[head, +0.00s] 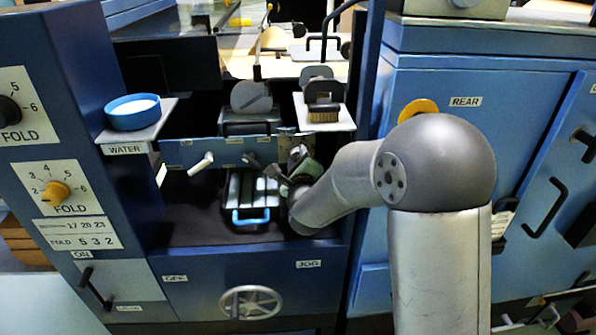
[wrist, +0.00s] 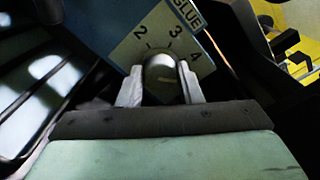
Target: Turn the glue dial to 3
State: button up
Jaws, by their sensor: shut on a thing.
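The glue dial (wrist: 161,72) is a dark grey rounded knob on a pale plate marked GLUE. The numbers 2, 3 and 4 show around its far side in the wrist view. My gripper (wrist: 162,84) has one pale finger on each side of the knob and is shut on it. I cannot tell which number the dial points to. In the head view my gripper (head: 277,174) is at the right part of the blue front panel (head: 212,151), and it hides the dial.
A white lever (head: 201,163) sticks out of the panel to the left. A tray with a blue handle (head: 250,217) lies below. A shelf with a brush (head: 323,115) juts out above. A blue bowl (head: 133,110) stands on the WATER shelf. Two FOLD dials (head: 54,193) are at far left.

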jog(key=n+b, duration=0.3)
jog(key=b, duration=0.1)
jog(key=shift+w+n, duration=0.1)
jog(key=shift+n, duration=0.2)
jog(key=n+b, duration=0.3)
jog(key=shift+n, duration=0.3)
jog(key=n+b, duration=0.2)
jog(key=n, duration=0.1)
jog(key=shift+r+n+b, duration=0.15)
jog(key=shift+n+b, duration=0.15)
jog(key=shift+n, duration=0.1)
jog(key=shift+r+n+b, duration=0.1)
jog(key=shift+n+b, duration=0.55)
jog(key=shift+n, duration=1.45)
jog(key=o, duration=0.9)
jog(key=shift+c, duration=0.2)
jog(key=shift+o, duration=0.5)
